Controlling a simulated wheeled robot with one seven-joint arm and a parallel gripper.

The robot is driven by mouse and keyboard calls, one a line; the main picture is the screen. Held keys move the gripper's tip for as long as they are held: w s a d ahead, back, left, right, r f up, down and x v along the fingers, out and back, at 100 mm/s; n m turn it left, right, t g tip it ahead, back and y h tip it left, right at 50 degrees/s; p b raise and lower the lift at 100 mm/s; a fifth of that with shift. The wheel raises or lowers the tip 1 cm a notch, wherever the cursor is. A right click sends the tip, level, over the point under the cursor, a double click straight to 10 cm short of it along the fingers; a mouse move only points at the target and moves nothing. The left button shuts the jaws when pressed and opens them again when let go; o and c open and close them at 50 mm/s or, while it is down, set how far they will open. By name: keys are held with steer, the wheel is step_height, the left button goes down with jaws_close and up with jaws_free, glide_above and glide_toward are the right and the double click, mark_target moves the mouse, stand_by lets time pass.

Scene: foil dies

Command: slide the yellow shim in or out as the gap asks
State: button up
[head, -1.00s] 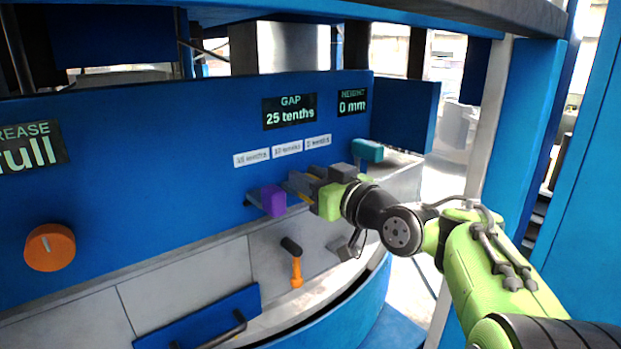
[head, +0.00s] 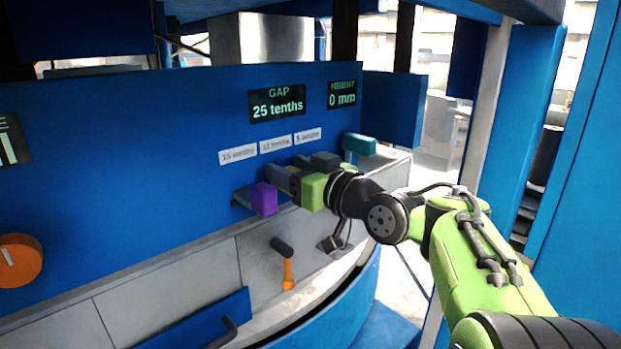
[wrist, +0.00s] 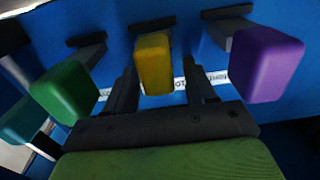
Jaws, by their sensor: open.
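The yellow shim (wrist: 154,65) sticks out from the blue panel, upper middle in the wrist view. My gripper (wrist: 161,72) is open, with one finger on each side of the shim's yellow end; I cannot tell whether either touches it. In the head view my gripper (head: 291,174) is at the panel and hides the yellow shim. The purple shim (head: 264,198) is left of it there; in the wrist view it is on the right (wrist: 264,64). A green shim (wrist: 66,92) is on the wrist view's left. The gap display (head: 277,104) reads 25 tenths.
A teal handle (head: 359,145) stands right of my gripper. A height display (head: 342,95) reads 0 mm. Small white tenths labels (head: 276,145) sit above the shims. An orange-handled lever (head: 288,274) is below, and an orange knob (head: 18,262) is far left.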

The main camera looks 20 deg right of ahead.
steer(key=b+v, duration=0.3)
steer(key=v, duration=1.2)
steer(key=shift+a, duration=0.15)
